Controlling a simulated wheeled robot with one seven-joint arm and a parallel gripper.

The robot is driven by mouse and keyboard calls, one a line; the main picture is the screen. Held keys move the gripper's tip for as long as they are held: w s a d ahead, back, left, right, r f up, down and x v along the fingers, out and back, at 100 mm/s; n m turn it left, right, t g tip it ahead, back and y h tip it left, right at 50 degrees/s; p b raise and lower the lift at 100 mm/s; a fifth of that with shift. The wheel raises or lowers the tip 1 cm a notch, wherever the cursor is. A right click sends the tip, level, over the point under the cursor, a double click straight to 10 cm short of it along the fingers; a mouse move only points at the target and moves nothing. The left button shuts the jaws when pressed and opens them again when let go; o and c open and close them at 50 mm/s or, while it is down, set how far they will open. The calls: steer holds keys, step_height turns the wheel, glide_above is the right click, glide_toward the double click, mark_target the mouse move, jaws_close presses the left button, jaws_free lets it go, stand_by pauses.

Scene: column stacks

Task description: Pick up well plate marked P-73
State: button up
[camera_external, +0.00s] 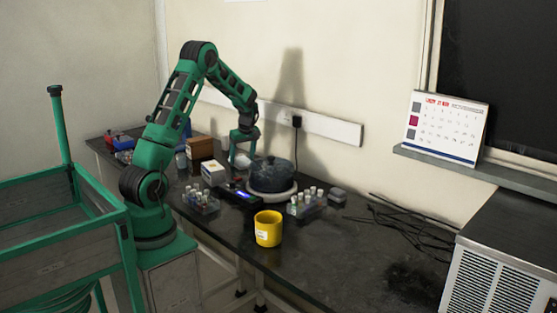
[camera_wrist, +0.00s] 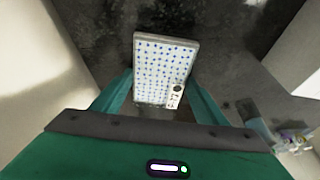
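The well plate (camera_wrist: 160,65) is pale, with rows of blue dots and a dark mark and a label at its lower right. The label is small and turned sideways; it appears to read P-73. My gripper (camera_wrist: 163,78) shows in the wrist view as two spread green fingers, one along each side of the plate. The fingers look very close to the plate's edges; I cannot tell whether they touch it. In the external view my gripper (camera_external: 241,150) points down at the back of the bench, behind the dark pot. The plate cannot be made out clearly there.
The dark pot (camera_external: 271,175) stands right of my gripper. A white box (camera_external: 213,173), a brown block (camera_external: 199,149), tube racks (camera_external: 306,203) and a yellow cup (camera_external: 268,229) are nearby. Black cables (camera_external: 400,222) lie at the right. The bench's right front is mostly clear.

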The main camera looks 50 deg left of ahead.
steer(key=shift+c, duration=1)
steer(key=shift+r, duration=0.15)
